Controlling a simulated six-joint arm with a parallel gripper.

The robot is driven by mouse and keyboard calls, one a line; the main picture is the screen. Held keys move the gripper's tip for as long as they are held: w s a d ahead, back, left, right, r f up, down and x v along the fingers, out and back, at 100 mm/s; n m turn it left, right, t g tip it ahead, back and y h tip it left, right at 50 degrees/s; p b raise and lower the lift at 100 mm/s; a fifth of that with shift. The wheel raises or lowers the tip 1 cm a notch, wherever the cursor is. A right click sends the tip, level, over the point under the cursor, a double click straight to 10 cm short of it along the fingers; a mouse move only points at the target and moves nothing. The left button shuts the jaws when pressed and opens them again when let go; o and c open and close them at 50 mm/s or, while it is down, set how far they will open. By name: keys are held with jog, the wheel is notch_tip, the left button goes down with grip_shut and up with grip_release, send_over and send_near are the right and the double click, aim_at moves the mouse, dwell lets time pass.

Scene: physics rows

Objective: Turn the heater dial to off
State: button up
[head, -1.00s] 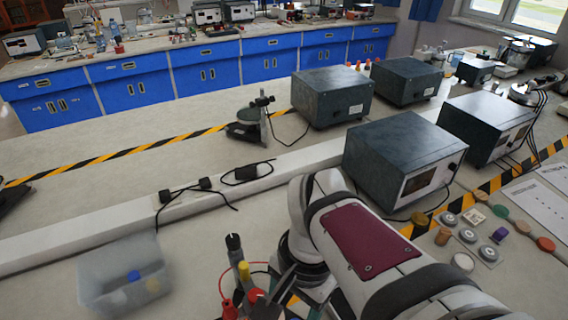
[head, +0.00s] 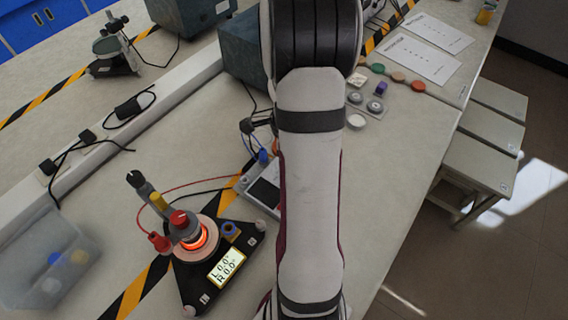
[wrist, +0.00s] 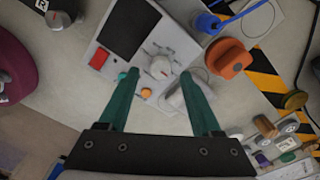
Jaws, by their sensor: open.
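In the wrist view a pale control box (wrist: 140,45) has a dark screen, a red switch (wrist: 99,60) and a white round dial (wrist: 160,67). I cannot tell where the dial's mark points. My gripper (wrist: 157,77) is open, with its green fingertips either side of the dial in the picture; contact is not visible. In the head view part of the control box (head: 263,194) shows left of my arm, which hides the rest and my gripper. A glowing orange heater ring (head: 196,240) sits on a black base with a lit display (head: 227,267).
Close to the dial are a small orange knob (wrist: 146,92) and a grey-white part (wrist: 186,98). A large orange plug (wrist: 229,57) and a blue plug (wrist: 207,21) sit beside the box. A clear bin (head: 45,262) stands at left.

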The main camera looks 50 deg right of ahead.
jog(key=shift+f, duration=1.45)
jog(key=shift+c, duration=0.2)
grip_shut()
